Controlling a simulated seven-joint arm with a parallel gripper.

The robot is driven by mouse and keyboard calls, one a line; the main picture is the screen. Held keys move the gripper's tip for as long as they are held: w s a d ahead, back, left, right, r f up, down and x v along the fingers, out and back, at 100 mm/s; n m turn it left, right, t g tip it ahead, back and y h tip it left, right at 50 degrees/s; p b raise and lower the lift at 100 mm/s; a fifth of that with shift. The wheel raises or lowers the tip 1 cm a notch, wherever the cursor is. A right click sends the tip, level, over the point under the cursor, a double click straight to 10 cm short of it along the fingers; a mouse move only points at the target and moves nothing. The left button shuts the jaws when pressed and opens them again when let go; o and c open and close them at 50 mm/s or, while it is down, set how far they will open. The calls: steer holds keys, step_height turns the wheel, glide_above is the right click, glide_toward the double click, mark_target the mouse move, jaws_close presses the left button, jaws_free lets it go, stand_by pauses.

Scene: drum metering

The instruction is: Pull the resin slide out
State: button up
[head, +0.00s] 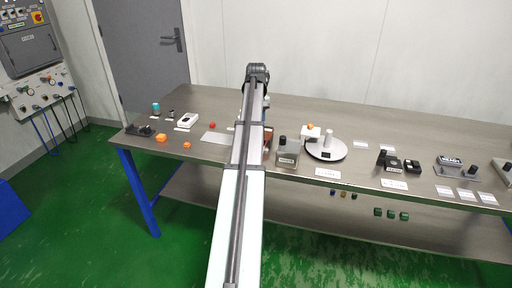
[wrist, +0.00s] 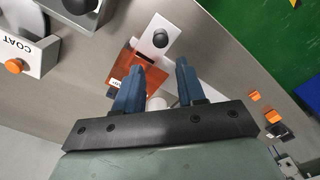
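In the wrist view a brown-orange housing (wrist: 123,76) with a dark slot lies under my gripper. A white plate (wrist: 147,48) with a black round knob (wrist: 160,38) sticks out of it toward the table's front edge; I take this for the resin slide, though no label on it is readable. My gripper (wrist: 160,68) is open and empty, its two blue fingers pointing at the housing and plate, with the knob beyond the fingertips. Contact cannot be told. In the head view a strip of the housing (head: 268,139) shows beside my arm, which hides the plate and gripper.
A grey box with a black knob (head: 288,155) stands close to the housing's right in the head view. A round white-based device (head: 326,150) is further right. Left on the table (head: 350,110) are orange pieces (head: 161,138) and a white device (head: 188,120). The table's back is clear.

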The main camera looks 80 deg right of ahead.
step_height(320, 180, down, 12)
steer(key=shift+f, duration=0.1)
stand_by(0.4)
steer(key=shift+c, duration=0.4)
jaws_close()
